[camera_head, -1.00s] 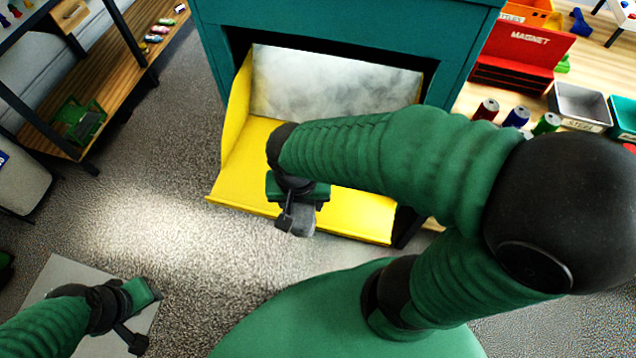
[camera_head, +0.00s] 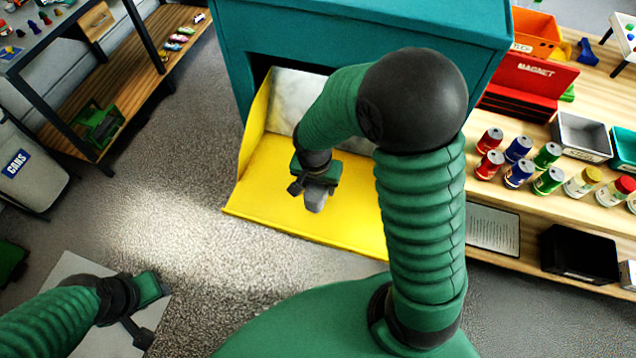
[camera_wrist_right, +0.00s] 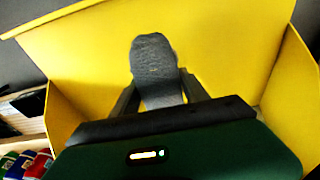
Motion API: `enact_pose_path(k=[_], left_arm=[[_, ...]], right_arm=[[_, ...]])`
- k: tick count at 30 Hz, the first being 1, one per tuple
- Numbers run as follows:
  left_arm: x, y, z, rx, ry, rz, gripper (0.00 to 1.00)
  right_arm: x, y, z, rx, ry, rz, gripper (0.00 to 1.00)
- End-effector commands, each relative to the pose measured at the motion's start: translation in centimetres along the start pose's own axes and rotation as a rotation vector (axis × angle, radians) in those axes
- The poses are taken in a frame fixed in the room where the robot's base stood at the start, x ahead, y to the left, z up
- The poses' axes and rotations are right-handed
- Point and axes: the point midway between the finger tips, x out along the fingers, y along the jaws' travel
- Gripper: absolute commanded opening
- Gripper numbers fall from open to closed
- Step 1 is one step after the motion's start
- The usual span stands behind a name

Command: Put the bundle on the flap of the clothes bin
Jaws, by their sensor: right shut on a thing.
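The clothes bin (camera_head: 360,38) is a teal box with an open yellow flap (camera_head: 275,205) at its front. The flap also fills much of the right wrist view (camera_wrist_right: 225,45). My right gripper (camera_head: 316,190) is over the flap and shut on a grey bundle (camera_head: 315,201). The bundle shows between the fingers in the right wrist view (camera_wrist_right: 154,60). Whether it touches the flap I cannot tell. My left gripper (camera_head: 150,310) is low at the left, away from the bin, and appears open and empty.
A wooden shelf (camera_head: 590,215) at the right holds several cans, a red magnet box (camera_head: 525,85), a grey tray (camera_head: 580,135) and a black bin (camera_head: 578,255). A shelf rack (camera_head: 110,90) and a CANS bin (camera_head: 30,170) stand at the left. Carpet between them is clear.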

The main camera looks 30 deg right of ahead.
Motion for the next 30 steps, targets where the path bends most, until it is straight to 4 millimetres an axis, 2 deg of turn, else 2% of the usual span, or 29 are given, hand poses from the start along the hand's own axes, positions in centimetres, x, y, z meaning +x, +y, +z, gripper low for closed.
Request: enact_pose_path(k=[3,9,18,19,24,30], left_arm=[[-0.2,0.0,-0.1,0.0,0.0,0.0,0.36],[0.0,0.0,0.0,0.0,0.0,0.0,0.36],[0.3,0.0,0.1,0.0,0.0,0.0,0.36],[0.2,0.0,0.0,0.0,0.0,0.0,0.36],[0.1,0.0,0.0,0.0,0.0,0.0,0.36],[0.1,0.0,0.0,0.0,0.0,0.0,0.36]], right_arm=[[0.5,-0.4,-0.9,0.0,-0.001,0.001,0.05],[3.5,-0.3,-0.3,-0.001,-0.002,0.002,0.05],[4.0,-0.4,-0.3,-0.001,0.0,-0.001,0.05],[3.9,-0.4,-0.3,0.0,0.0,0.0,0.55],[3.8,-0.4,-0.3,0.0,0.0,0.0,0.74],[3.8,-0.4,-0.3,-0.001,0.0,0.0,0.74]])
